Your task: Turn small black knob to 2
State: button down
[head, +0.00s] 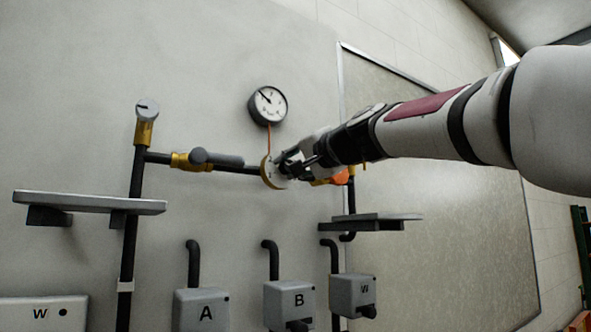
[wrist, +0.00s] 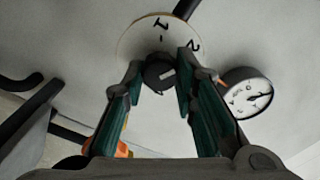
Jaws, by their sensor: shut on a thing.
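The small black knob (wrist: 160,73) sits between my fingertips in the wrist view. It has a short white mark on its face, which appears tilted; I cannot tell exactly which number it points at. Behind it is a round pale dial plate (wrist: 139,33) with a 1 and a 2, seen upside down. My gripper (wrist: 160,78) is shut on the knob, one green-padded finger on each side. In the head view my gripper (head: 284,166) reaches in from the right to the dial plate (head: 267,172) on the pipe. The knob is hidden there.
A pressure gauge (head: 267,105) is close above my gripper. An orange part (head: 341,177) lies just behind it. A dark-handled valve (head: 215,158) and a capped brass valve (head: 146,118) are to the left. Shelves (head: 90,202) (head: 375,221) and grey boxes (head: 289,303) are below.

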dwell(0.3)
jog(key=c, duration=1.3)
grip_release()
jog(key=v, duration=1.2)
